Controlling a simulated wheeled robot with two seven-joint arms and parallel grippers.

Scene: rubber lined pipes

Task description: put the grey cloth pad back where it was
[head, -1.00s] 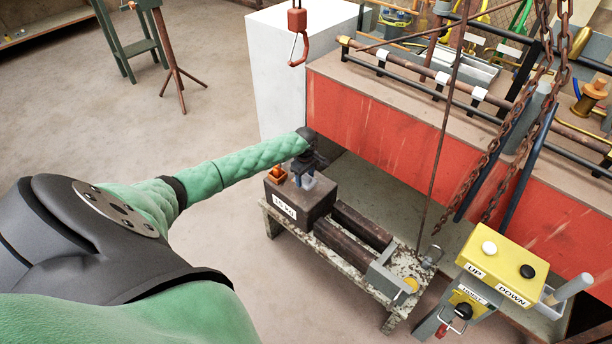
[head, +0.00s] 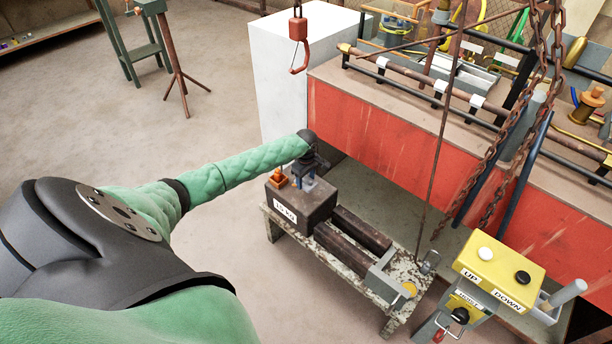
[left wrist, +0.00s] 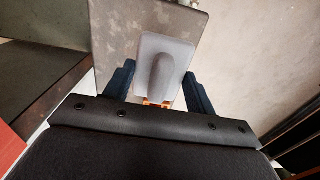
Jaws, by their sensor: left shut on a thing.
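My left gripper (head: 301,183) is low over the dark block labelled 15 KG (head: 302,207) on a worn bench (head: 328,262). In the left wrist view its two dark blue fingers (left wrist: 160,90) stand either side of a small light grey square piece with a darker rounded ridge, which looks like the grey cloth pad (left wrist: 163,68). The gripper is shut on it. In the head view the pad is mostly hidden by the gripper, so I cannot tell whether it touches the block. My right gripper is not in view.
A small orange object (head: 278,179) is beside the gripper on the block. Two dark pipes (head: 360,230) lie on the bench. A red hook (head: 298,45) hangs behind. A yellow UP/DOWN control box (head: 500,268) and rusty chains (head: 500,165) are at right.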

